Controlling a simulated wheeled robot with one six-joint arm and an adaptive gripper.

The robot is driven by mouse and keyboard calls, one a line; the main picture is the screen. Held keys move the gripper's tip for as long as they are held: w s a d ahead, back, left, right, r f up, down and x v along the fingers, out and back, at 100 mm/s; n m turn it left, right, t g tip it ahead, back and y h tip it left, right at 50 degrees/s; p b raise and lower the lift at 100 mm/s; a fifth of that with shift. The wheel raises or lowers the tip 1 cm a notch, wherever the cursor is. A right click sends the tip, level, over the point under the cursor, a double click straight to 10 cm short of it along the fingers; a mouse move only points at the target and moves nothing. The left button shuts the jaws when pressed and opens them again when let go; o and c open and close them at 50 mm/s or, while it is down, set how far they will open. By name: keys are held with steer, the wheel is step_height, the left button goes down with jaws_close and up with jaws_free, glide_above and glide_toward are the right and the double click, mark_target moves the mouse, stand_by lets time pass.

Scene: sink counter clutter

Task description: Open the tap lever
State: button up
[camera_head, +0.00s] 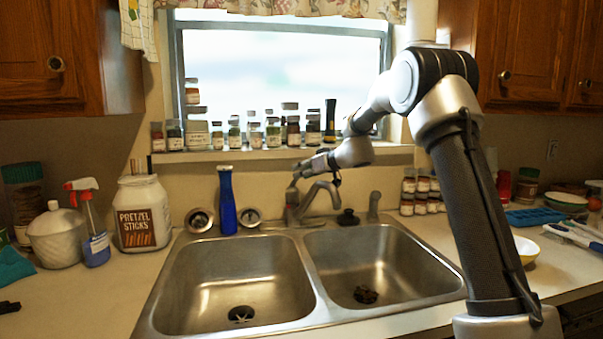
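The metal tap (291,212) stands behind the double sink, near the divider between the basins. Its curved spout (325,187) rises to the right. My arm comes in from the right, and my gripper (299,176) is at the top of the tap, where the lever would be. The lever cannot be told apart from the fingers at this size. I cannot tell whether the gripper touches it, or whether the fingers are open or shut. No water stream is visible.
The double sink (318,275) is empty apart from its drain parts. A tall blue bottle (227,205) stands left of the tap. A black stopper (348,217) and a small metal fitting (374,206) are to the right. Many bottles line the windowsill (240,155) behind.

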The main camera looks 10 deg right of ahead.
steer(key=shift+w+a+f, duration=0.1)
steer(key=shift+w+a, duration=0.05)
steer(key=shift+w, duration=0.05)
steer(key=shift+c, duration=0.2)
jaws_close()
